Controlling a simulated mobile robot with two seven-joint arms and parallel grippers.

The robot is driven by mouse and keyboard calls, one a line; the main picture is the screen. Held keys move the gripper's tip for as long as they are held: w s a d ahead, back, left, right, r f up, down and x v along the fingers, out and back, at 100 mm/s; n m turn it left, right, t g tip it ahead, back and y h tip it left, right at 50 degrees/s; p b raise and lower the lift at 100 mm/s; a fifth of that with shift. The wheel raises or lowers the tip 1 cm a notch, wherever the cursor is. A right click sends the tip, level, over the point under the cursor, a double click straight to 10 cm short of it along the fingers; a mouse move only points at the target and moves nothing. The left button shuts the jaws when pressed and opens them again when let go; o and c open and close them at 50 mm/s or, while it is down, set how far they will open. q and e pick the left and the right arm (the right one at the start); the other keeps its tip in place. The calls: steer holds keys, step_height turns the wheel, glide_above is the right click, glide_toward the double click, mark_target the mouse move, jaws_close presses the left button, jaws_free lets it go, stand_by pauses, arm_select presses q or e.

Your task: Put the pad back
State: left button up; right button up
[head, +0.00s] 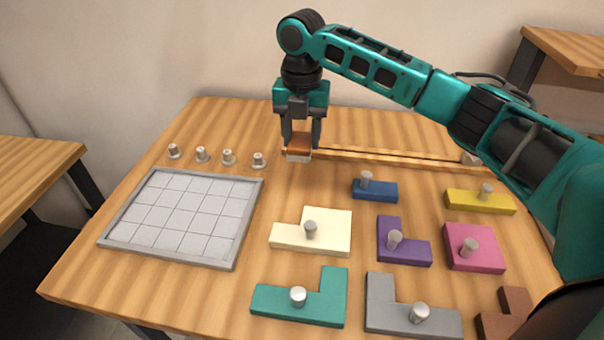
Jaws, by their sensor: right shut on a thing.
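The pad (298,155), a small block with an orange-brown top and a pale underside, is at the back middle of the table. My right gripper (301,143) points down and is shut on it, one finger on each side. The pad is at the left end of a long thin wooden strip (390,158); I cannot tell whether it touches the strip or the table. My left gripper is not in view.
A grey grid tray (250,222) lies empty at the left, with several small metal knobs (228,157) behind it. Several knobbed coloured pieces, including a cream one (335,225) and a blue one (383,192), cover the front and right.

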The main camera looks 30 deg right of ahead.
mark_target(302, 184)
step_height(302, 184, down, 10)
steer(key=shift+r+b, duration=0.1)
steer(key=shift+b, duration=0.25)
steer(key=o, duration=1)
step_height(302, 184, up, 12)
steer(key=shift+r+p, duration=0.1)
steer(key=shift+p, duration=0.4)
